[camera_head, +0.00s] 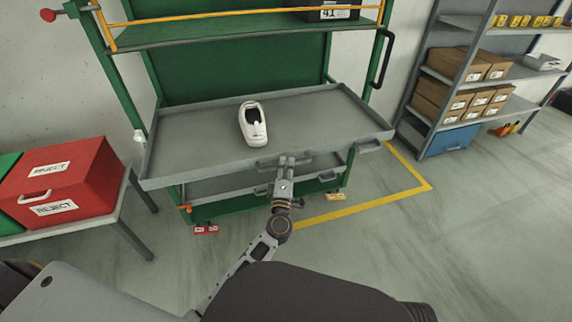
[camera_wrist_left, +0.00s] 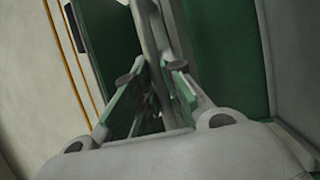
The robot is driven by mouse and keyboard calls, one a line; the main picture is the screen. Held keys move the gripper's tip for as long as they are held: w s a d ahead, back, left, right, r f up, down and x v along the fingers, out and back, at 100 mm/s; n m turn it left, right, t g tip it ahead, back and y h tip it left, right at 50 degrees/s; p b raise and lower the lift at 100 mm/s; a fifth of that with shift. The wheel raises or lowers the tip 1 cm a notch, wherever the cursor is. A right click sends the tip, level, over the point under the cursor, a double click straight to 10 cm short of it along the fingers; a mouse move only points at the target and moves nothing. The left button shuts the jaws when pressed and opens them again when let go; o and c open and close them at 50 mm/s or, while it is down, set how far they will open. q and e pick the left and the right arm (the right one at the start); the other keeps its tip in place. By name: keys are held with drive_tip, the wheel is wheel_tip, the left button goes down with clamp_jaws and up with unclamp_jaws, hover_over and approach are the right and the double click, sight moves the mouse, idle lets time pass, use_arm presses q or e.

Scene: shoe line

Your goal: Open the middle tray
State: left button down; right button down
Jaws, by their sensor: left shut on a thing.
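The middle tray (camera_head: 190,152) is a wide grey tray in a green rack. Its front stands out well forward of the rack's posts. A white shoe (camera_head: 246,128) with a dark opening lies on it. My left gripper (camera_head: 286,163) is at the middle of the tray's front edge, shut on the tray's handle (camera_head: 266,164). In the left wrist view the fingers (camera_wrist_left: 152,92) close around a grey bar, which runs up between them. My right gripper is not in view.
Another grey tray (camera_head: 225,187) sits lower in the rack. A shelf with cardboard boxes (camera_head: 432,97) is at the right. The floor (camera_head: 400,240) at the right front is clear.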

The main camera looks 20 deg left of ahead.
use_arm(q)
drive_tip(key=c, duration=1.5)
unclamp_jaws()
drive_tip(key=shift+f+v, duration=0.15)
drive_tip(key=shift+v, duration=1.95)
drive_tip(key=shift+f+v, duration=0.15)
drive_tip(key=shift+v, duration=1.9)
drive_tip(key=shift+w+d, duration=0.15)
drive_tip(key=x, duration=0.6)
drive_tip(key=shift+w+r, duration=0.25)
drive_tip(key=shift+r, duration=0.15)
